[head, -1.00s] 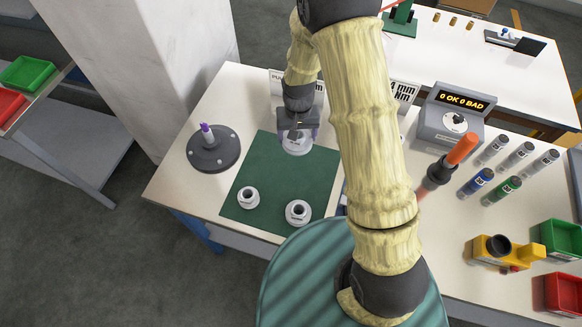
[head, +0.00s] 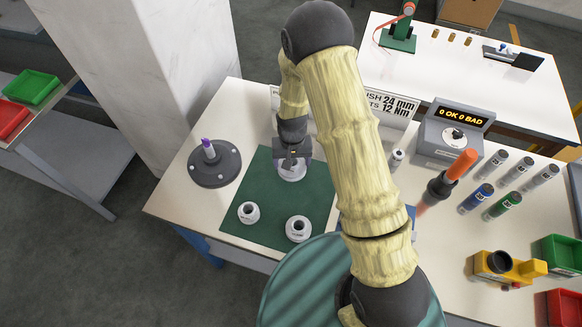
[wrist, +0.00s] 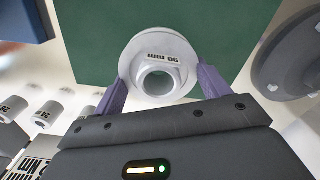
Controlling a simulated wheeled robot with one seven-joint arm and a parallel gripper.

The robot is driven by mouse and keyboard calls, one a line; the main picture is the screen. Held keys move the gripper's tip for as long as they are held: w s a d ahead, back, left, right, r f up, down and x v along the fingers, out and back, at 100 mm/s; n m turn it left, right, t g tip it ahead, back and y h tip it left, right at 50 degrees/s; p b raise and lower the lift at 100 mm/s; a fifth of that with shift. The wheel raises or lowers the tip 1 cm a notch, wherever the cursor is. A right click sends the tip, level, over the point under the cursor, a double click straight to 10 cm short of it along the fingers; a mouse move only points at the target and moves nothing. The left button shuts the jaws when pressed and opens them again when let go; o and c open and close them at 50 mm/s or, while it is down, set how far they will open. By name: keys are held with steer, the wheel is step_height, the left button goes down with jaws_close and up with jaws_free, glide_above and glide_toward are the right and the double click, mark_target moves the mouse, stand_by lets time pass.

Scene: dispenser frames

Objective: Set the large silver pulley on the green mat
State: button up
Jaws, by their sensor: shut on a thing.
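A large silver pulley (head: 292,173), a flanged disc with a central bore, is between the fingers of my gripper (head: 291,163). In the wrist view the pulley (wrist: 158,48) has upside-down lettering that seems to read 90 MM, and the purple fingers (wrist: 163,82) press its two sides. The pulley is at the far part of the green mat (head: 275,195); I cannot tell whether it touches the mat. Two smaller silver pulleys stand on the mat's near part, one at left (head: 248,212) and one at right (head: 298,228).
A dark round base (head: 214,168) with a purple-tipped post stands left of the mat. Right of my arm are a grey counter box (head: 447,130), an orange-handled tool (head: 455,170), several labelled cylinders, and a yellow device (head: 505,266). The mat's middle is clear.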

steer(key=shift+s+r, duration=0.1)
steer(key=shift+a+f+p, duration=0.1)
steer(key=shift+f+p, duration=0.5)
steer(key=shift+f, duration=1.5)
steer(key=shift+f, duration=0.1)
steer(key=o, duration=1.2)
steer(key=shift+o, duration=0.2)
step_height(320, 180, up, 12)
steer(key=b, duration=0.3)
steer(key=shift+b, duration=0.3)
